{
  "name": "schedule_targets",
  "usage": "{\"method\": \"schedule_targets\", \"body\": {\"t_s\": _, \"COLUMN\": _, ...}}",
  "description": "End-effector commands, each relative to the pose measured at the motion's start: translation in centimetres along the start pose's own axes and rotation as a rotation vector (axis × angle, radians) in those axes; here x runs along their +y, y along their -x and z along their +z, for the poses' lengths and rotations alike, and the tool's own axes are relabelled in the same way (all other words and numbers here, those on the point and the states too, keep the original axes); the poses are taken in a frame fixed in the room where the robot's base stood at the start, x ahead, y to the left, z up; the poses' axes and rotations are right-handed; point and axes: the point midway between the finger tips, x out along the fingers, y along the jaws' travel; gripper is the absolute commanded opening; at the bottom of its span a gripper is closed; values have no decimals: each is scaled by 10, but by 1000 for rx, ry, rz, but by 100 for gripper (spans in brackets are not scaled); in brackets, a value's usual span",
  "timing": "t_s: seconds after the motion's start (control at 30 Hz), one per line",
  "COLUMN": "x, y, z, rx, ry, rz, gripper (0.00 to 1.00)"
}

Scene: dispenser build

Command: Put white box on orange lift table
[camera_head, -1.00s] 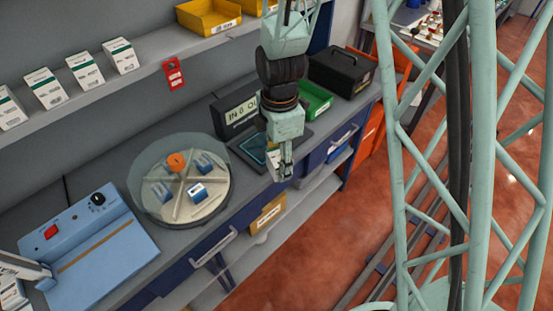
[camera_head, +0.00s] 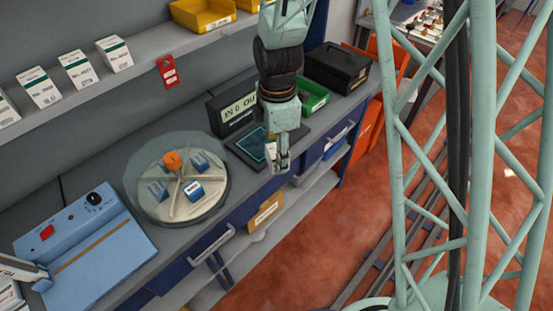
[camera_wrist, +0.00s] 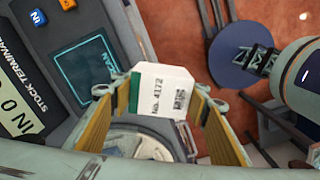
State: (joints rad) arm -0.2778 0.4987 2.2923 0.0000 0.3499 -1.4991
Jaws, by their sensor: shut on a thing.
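My gripper (camera_head: 281,165) hangs over the front edge of the bench, in front of the stock terminal. In the wrist view its yellow-lined fingers (camera_wrist: 160,95) are shut on the white box (camera_wrist: 165,82), which has a green band and the print "No. 4172". A small part of the white box (camera_head: 271,154) shows beside the gripper in the head view; the fingers hide the rest. I cannot make out the orange lift table for certain. Orange panels (camera_head: 369,128) stand past the far end of the bench, partly hidden.
The stock terminal (camera_head: 232,106), a green bin (camera_head: 314,98) and a black case (camera_head: 337,68) stand on the bench. A domed carousel (camera_head: 180,205) and a blue device (camera_head: 85,250) are to the left. White boxes (camera_head: 77,70) line the shelf. Red floor lies right, behind my lattice column.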

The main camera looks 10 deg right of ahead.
Motion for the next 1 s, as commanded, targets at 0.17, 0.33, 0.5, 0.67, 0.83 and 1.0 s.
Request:
{"method": "schedule_targets", "body": {"t_s": 0.17, "x": 18, "y": 8, "z": 13, "rx": 0, "ry": -153, "rz": 2, "gripper": 27}}
{"method": "schedule_targets", "body": {"t_s": 0.33, "x": 37, "y": 18, "z": 30, "rx": 0, "ry": -340, "rz": 3, "gripper": 27}}
{"method": "schedule_targets", "body": {"t_s": 0.5, "x": 55, "y": 31, "z": 48, "rx": 0, "ry": -533, "rz": 2, "gripper": 27}}
{"method": "schedule_targets", "body": {"t_s": 0.67, "x": 71, "y": 45, "z": 66, "rx": 1, "ry": -714, "rz": 3, "gripper": 27}}
{"method": "schedule_targets", "body": {"t_s": 0.83, "x": 85, "y": 60, "z": 85, "rx": 1, "ry": -906, "rz": 3, "gripper": 27}}
{"method": "schedule_targets", "body": {"t_s": 1.0, "x": 99, "y": 76, "z": 106, "rx": 1, "ry": -1097, "rz": 3, "gripper": 27}}
